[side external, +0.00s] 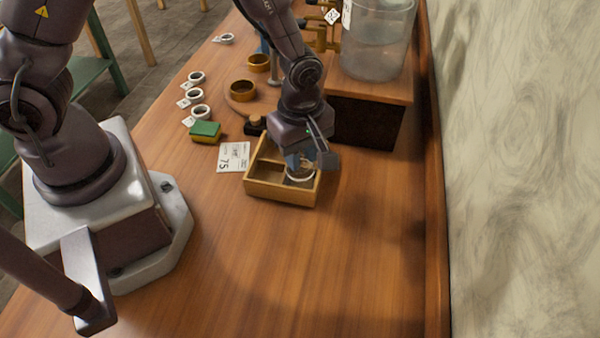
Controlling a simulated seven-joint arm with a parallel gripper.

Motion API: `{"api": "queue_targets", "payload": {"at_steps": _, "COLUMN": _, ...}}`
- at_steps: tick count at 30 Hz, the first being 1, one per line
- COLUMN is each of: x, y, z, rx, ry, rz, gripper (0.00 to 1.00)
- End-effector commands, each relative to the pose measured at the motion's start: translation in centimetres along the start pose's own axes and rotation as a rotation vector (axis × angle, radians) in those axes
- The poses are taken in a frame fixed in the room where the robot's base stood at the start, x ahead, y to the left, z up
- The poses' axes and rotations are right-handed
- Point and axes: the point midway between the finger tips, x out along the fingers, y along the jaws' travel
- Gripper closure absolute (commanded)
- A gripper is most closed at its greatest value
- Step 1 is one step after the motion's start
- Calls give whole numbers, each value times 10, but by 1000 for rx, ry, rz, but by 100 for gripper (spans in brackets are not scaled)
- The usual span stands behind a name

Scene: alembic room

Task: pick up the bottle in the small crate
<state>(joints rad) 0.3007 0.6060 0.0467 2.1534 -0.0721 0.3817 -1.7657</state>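The small wooden crate (258,190) sits on the table, open at the top, with a divider inside. A pale, round, glassy thing (301,177) shows in its right part, just under my gripper. It may be the bottle, but most of it is hidden. My gripper (311,162) points down over the crate's right side, with its fingertips at about the height of the rim or a little above. One finger shows at the right and part of the other at the left; whether anything is between them cannot be made out.
A price card (233,157) and a green-yellow sponge (205,131) lie left of the crate. Several white rings with tags, such as one ring (200,111), stand farther left. A large glass vessel (376,45) stands on a wooden box (362,118) behind. The front table is clear.

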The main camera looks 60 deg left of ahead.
Motion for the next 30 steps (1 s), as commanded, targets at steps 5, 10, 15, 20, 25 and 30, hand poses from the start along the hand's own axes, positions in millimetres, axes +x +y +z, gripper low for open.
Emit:
{"api": "queue_targets", "payload": {"at_steps": 5, "x": 0, "y": 0, "z": 0, "rx": 0, "ry": 0, "rz": 1, "gripper": 100}}
{"api": "queue_targets", "payload": {"at_steps": 10, "x": -2, "y": 0, "z": 0, "rx": 0, "ry": 0, "rz": 1, "gripper": 100}}
{"api": "queue_targets", "payload": {"at_steps": 15, "x": -21, "y": 1, "z": 0, "rx": 2, "ry": -1, "rz": 6, "gripper": 100}}
{"api": "queue_targets", "payload": {"at_steps": 20, "x": -54, "y": 1, "z": 1, "rx": 2, "ry": -2, "rz": 7, "gripper": 100}}
{"api": "queue_targets", "payload": {"at_steps": 25, "x": -84, "y": 1, "z": 0, "rx": 0, "ry": -1, "rz": 4, "gripper": 100}}
{"api": "queue_targets", "payload": {"at_steps": 30, "x": -101, "y": 5, "z": -15, "rx": -49, "ry": -1, "rz": 2, "gripper": 100}}
